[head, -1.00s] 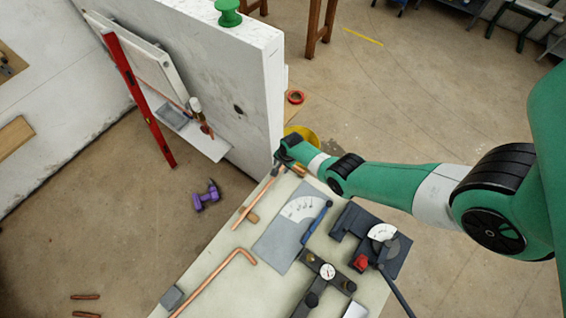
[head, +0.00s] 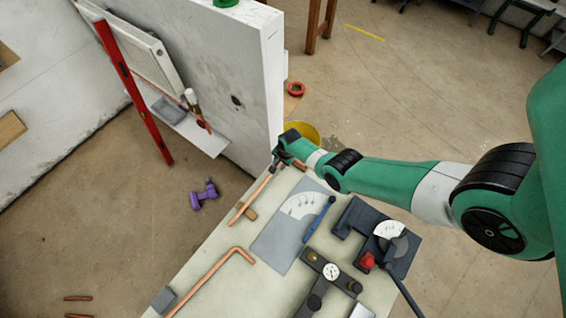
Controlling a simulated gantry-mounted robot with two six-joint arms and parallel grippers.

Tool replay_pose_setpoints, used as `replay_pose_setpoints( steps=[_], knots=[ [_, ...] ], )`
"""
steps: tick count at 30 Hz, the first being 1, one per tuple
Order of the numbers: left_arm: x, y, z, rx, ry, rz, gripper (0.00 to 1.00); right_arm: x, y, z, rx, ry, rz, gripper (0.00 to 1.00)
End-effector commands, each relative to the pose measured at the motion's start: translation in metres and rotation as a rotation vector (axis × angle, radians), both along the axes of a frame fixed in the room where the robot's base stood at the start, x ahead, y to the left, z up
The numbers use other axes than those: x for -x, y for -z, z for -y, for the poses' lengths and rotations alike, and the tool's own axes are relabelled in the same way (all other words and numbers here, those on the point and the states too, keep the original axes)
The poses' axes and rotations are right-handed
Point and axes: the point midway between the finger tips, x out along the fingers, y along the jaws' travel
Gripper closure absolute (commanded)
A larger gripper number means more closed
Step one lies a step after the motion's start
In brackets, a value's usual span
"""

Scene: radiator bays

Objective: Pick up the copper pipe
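A straight copper pipe (head: 251,198) lies at the far left edge of the workbench in the head view, with a small wooden block under its near part. A bent copper pipe (head: 208,282) with an L-shaped end lies nearer on the bench. My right gripper (head: 276,165) is at the far end of the straight pipe, by the wall's end. Its fingers are small and partly hidden by the wrist, so I cannot tell whether they are closed on the pipe. My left gripper is not in view.
The workbench (head: 215,252) carries a grey plate (head: 288,232) with a blue tool, a black bending tool (head: 350,222) and a dial gauge fixture (head: 331,271). A white wall (head: 225,60) stands behind. A purple drill (head: 203,194) lies on the floor.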

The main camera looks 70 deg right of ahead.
Motion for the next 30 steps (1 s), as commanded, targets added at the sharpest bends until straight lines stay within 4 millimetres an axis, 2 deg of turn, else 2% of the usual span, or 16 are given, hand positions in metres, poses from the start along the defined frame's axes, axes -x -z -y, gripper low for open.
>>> replay_pose_setpoints(
  steps=[1, 5, 6, 30],
  knots=[
    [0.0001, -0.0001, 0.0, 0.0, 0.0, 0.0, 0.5, 0.0001, 0.0, 0.0, 0.0, 0.0, 0.0, 0.76],
    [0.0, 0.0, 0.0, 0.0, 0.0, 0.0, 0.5, 0.0002, 0.0001, -0.0001, 0.0, 0.0, 0.0, 0.99],
    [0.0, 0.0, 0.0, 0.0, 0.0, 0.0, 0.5, 0.0002, 0.0001, -0.0001, 0.0, 0.0, 0.0, 1.0],
    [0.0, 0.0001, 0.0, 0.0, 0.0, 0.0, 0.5, 0.0003, 0.0004, -0.0001, 0.0, 0.0, 0.0, 1.0]
  ],
)
